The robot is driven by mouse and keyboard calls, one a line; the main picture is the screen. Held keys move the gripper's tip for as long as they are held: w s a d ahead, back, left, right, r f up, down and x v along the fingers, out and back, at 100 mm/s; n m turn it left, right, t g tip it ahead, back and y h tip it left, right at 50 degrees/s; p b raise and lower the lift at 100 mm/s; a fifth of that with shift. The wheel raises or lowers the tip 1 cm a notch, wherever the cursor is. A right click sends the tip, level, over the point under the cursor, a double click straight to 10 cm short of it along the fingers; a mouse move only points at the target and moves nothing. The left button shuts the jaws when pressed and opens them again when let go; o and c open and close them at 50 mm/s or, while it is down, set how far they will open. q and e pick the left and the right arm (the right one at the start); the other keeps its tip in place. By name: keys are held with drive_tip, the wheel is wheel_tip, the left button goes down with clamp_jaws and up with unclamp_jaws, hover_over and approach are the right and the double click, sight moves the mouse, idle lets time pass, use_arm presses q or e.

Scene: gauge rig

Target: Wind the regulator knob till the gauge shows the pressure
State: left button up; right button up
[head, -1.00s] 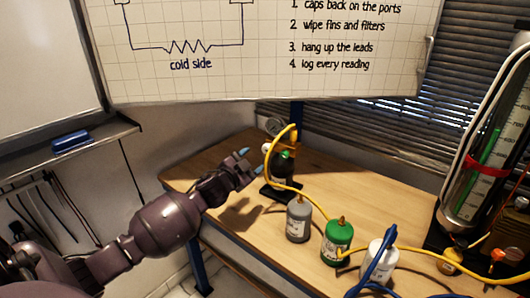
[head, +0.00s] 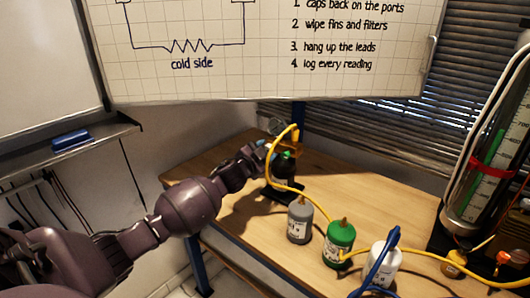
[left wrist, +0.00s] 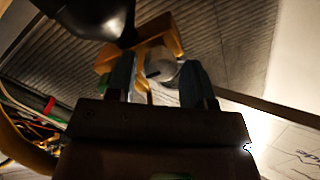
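The regulator (head: 283,168) stands at the back left of the wooden bench, a dark body with a bit of green and a yellow hose. A small round gauge (head: 276,127) sits at its top; its reading is too small to tell. My left gripper (head: 262,152) is at the regulator's left side. In the left wrist view its two blue fingers (left wrist: 158,78) are apart, on either side of a pale round knob (left wrist: 160,65) in front of a yellow-orange bracket (left wrist: 166,38). I cannot see clear contact with the knob. My right gripper is out of view.
Grey (head: 300,220), green (head: 339,243) and white (head: 382,262) bottles stand along the bench front. The yellow hose (head: 270,165) loops close to my left gripper. A tall cylinder with a red band (head: 490,168) stands at right. A whiteboard (head: 270,60) hangs above.

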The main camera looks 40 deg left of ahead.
use_arm(q)
drive_tip(key=c, duration=0.7)
